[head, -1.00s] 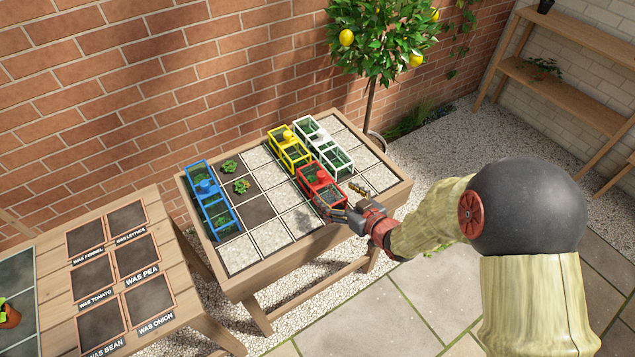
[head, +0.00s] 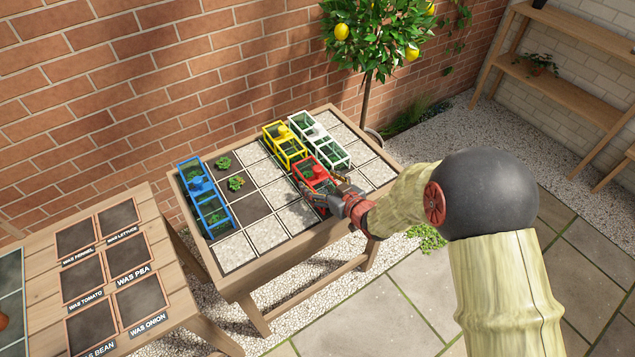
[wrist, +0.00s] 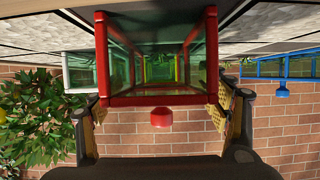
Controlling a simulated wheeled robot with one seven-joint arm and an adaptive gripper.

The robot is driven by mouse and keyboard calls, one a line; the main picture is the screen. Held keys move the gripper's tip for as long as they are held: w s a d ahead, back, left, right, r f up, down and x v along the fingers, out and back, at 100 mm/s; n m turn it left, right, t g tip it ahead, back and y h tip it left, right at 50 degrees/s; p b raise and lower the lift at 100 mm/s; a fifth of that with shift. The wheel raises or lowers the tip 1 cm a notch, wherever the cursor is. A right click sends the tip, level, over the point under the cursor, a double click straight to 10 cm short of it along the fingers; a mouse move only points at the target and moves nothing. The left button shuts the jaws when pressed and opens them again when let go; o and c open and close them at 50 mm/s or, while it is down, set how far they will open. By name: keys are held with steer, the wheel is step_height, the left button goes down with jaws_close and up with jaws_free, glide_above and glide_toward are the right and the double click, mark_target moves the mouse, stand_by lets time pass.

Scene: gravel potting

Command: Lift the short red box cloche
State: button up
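The red box cloche (head: 312,172) is a red frame with clear panes and a knob on top. It stands on the tiled table's middle right, with green showing inside. My gripper (head: 328,188) is at its near end and hides part of it in the head view. In the wrist view, which is upside down, the red frame (wrist: 155,101) and its red knob (wrist: 161,118) lie between my fingers (wrist: 158,115). The fingers are spread, one on each side of the frame. The pads are close to its sides; whether they touch is unclear.
A yellow cloche (head: 286,149) and a white cloche (head: 333,156) stand just behind the red one. A blue cloche (head: 203,194) stands at the left of the table (head: 247,284). Two small plants (head: 236,183) sit uncovered. A lemon tree (head: 372,35) stands behind.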

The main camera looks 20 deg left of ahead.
steer(key=c, duration=1.1)
steer(key=shift+c, duration=0.4)
steer(key=shift+r, duration=0.1)
